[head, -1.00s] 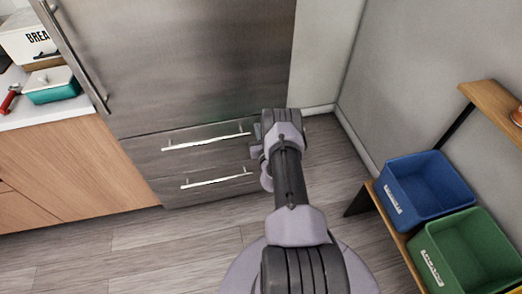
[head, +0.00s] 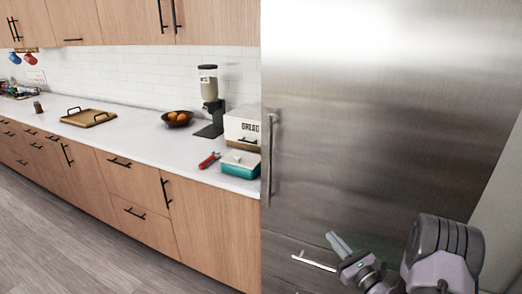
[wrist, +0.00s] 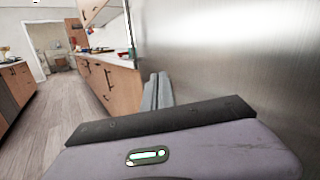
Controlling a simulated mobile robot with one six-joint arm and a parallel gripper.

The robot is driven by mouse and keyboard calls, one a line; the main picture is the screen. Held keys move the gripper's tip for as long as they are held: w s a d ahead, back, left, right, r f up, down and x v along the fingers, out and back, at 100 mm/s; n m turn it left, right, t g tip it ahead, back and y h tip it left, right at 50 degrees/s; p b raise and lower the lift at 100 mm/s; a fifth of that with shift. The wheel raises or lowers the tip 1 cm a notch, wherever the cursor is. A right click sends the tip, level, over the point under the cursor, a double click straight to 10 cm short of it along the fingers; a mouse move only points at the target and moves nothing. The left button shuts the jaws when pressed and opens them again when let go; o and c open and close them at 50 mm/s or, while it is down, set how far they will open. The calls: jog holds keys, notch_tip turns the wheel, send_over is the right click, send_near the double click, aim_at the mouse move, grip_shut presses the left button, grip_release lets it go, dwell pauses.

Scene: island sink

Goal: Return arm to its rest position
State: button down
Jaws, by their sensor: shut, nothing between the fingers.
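My gripper (head: 340,244) is at the lower right of the head view, in front of the steel fridge (head: 375,120). Its two grey fingers are together and hold nothing. They point up and to the left. In the wrist view my gripper (wrist: 157,92) shows its fingers close together, with the fridge front (wrist: 230,55) just to their right. I cannot tell the exact gap to the fridge. Part of my arm shows at the lower right of the head view, and its lower links are out of frame.
A wooden counter run (head: 125,165) lies left of the fridge, holding a bread box (head: 242,125), teal dish (head: 240,165), red-handled tool (head: 209,160), dispenser (head: 208,90), fruit bowl (head: 178,119) and tray (head: 88,118). The floor (head: 50,235) at left is clear.

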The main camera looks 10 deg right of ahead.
jog(key=s+a+r+n+g+y, duration=0.45)
jog(key=a+r+n, duration=0.3)
jog(key=a, duration=0.35)
jog(key=s+a+r+n+g+y, duration=0.4)
jog(key=a+r+n+g, duration=0.3)
jog(key=a, duration=0.4)
jog(key=s+a+r+n+g+h, duration=0.2)
jog(key=s+a+n+h, duration=0.15)
jog(key=s, duration=0.55)
jog(key=s+a+r+n+g+h, duration=0.1)
jog(key=s+a+n+g+h, duration=0.25)
jog(key=s, duration=0.65)
jog(key=s+d+r+n+t+h, duration=0.2)
jog(key=s+d+n+t+h, duration=0.2)
jog(key=d, duration=0.3)
jog(key=shift+s+d+n+h, duration=0.2)
jog(key=shift+s+n+h, duration=0.15)
jog(key=shift+n+h, duration=0.15)
